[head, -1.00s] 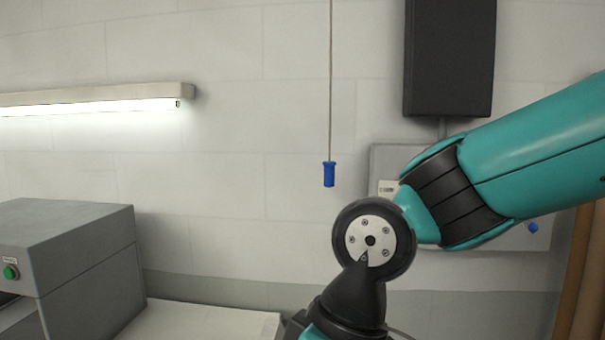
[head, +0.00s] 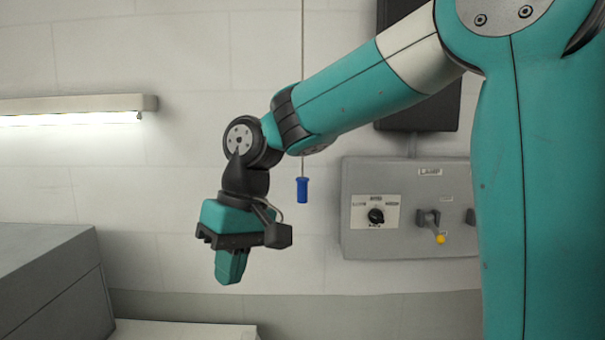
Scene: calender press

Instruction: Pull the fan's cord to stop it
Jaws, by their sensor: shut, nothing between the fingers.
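The cord (head: 302,45) hangs straight down in front of the wall, with a blue cylindrical pull (head: 302,190) at its lower end. My forearm hides part of the cord above the pull. My gripper (head: 231,268) points down in the head view, to the left of the blue pull and lower in the picture. It is shut and empty, apart from the pull. The fan itself is not in view.
A grey control panel (head: 353,238) on the wall at right has a black rotary knob (head: 376,215) and a lever with a yellow tip (head: 440,238). A dark box (head: 425,115) hangs above. A lit tube lamp (head: 70,118) is at left, above a grey machine (head: 60,300).

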